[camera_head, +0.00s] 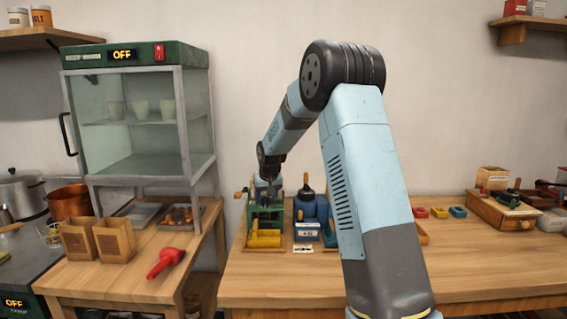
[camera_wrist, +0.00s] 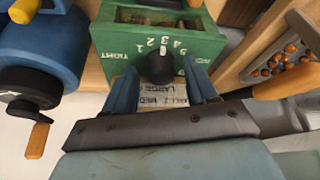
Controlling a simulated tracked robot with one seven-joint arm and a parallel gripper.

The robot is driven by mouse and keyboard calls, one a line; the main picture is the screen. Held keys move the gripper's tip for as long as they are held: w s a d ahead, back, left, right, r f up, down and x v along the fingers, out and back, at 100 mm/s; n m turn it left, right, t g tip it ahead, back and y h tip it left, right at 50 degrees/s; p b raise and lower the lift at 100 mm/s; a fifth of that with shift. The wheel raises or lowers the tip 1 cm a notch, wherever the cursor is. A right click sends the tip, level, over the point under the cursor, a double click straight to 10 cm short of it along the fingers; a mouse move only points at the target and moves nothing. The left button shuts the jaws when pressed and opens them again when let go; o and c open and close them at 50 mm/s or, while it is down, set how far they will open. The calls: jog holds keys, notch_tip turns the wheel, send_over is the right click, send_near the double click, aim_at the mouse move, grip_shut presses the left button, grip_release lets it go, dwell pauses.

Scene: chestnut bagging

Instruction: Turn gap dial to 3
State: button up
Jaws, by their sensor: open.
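The green machine (camera_wrist: 112,45) fills the top middle of the wrist view; it also shows in the head view (camera_head: 278,214) on the bench. Its front carries the black gap dial (camera_wrist: 160,67) below an arc of white numbers. A white mark on the dial's upper side points up, around the 3; the exact setting is hard to read. My gripper (camera_wrist: 162,92) is open, one blue finger on each side just below the dial. I cannot tell whether either finger touches it. In the head view my gripper (camera_head: 268,178) is small and partly hidden against the machine.
A blue machine (camera_wrist: 40,55) with an orange-handled crank stands close on the left in the wrist view. A perforated tray (camera_wrist: 299,42) with chestnuts and an orange handle are close on the right. A printed label (camera_wrist: 162,98) lies below the dial. The bench front right (camera_head: 490,285) is clear.

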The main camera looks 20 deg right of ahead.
jog(key=shift+a+m, duration=0.15)
jog(key=shift+m, duration=0.15)
jog(key=v, duration=1.5)
jog(key=s+r, duration=0.3)
jog(key=s, duration=0.5)
jog(key=s+r, duration=0.3)
jog(key=s, duration=0.5)
jog(key=shift+s, duration=0.15)
jog(key=shift+s+a+r, duration=0.1)
jog(key=shift+r, duration=0.05)
jog(key=s+f+t, duration=0.1)
jog(key=s+f, duration=0.2)
jog(key=s, duration=2.4)
jog(key=shift+s+d+f, duration=0.15)
jog(key=shift+d, duration=0.05)
